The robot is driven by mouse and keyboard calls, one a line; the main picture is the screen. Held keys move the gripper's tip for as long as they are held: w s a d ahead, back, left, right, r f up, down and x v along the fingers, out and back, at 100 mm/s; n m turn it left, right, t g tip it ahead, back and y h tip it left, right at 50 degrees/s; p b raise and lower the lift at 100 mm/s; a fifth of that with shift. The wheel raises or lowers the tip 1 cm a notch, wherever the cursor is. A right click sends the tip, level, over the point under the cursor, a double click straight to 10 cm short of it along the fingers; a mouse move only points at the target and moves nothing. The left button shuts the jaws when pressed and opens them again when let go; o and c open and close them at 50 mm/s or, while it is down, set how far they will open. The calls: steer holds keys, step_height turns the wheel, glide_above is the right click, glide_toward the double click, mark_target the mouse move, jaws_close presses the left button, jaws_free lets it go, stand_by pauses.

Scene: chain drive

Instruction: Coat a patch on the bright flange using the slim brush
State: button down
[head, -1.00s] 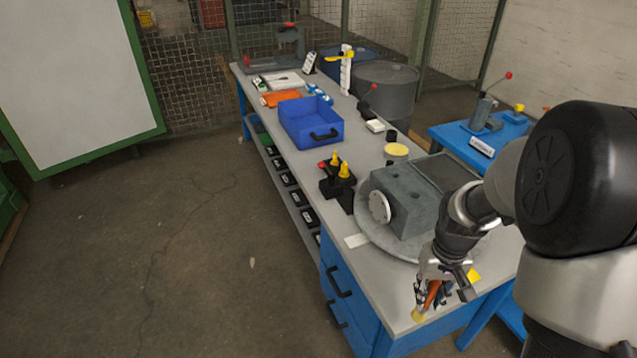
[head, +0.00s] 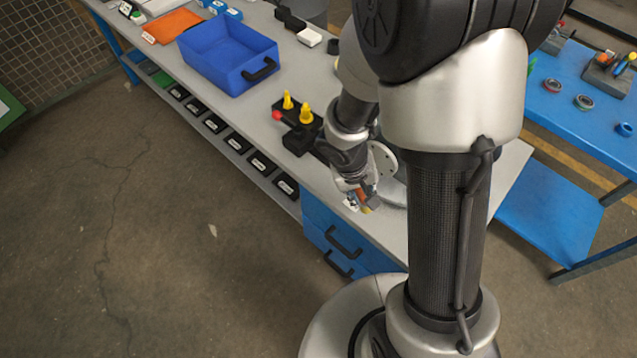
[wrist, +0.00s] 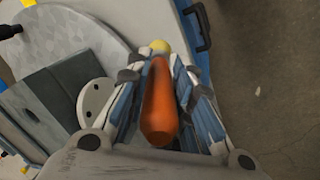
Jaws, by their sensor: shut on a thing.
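My gripper (head: 358,192) is shut on the slim brush, whose orange handle (wrist: 158,105) lies between the fingers in the wrist view. Its pale yellow tip (wrist: 160,46) sticks out beyond the fingers. The bright flange (head: 384,158) is a pale round plate with small holes, partly hidden by my arm. In the wrist view the flange (wrist: 95,102) is just left of my gripper, partly covered by the left finger. The brush looks beside the flange; I cannot tell contact. The grey block (wrist: 45,105) behind the flange stands on a round grey plate (wrist: 95,30).
A black holder with yellow-topped bottles (head: 300,112) stands left of my gripper on the bench. A blue bin (head: 228,55) is farther back. A blue side table (head: 565,105) stands at right. The floor at left is clear.

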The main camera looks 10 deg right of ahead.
steer(key=s+h, duration=0.1)
steer(key=s+f+h, duration=0.1)
steer(key=shift+s+h+p, duration=0.3)
steer(key=shift+a+f+t+h, duration=0.15)
steer(key=shift+t+h, duration=0.25)
steer(key=shift+h, duration=0.5)
steer(key=w+a+n+t+h+p, duration=0.2)
steer(key=w+a+n+t+h, duration=0.2)
steer(key=w+a+t, duration=0.3)
steer(key=x, duration=0.2)
steer(key=r+x, duration=0.1)
steer(key=x, duration=0.1)
steer(key=shift+w+d+f+p, duration=0.1)
steer(key=shift+w+p, duration=0.15)
steer(key=shift+p, duration=0.15)
steer(key=shift+w+d, duration=0.4)
steer(key=shift+d, duration=0.15)
steer(key=shift+b, duration=0.3)
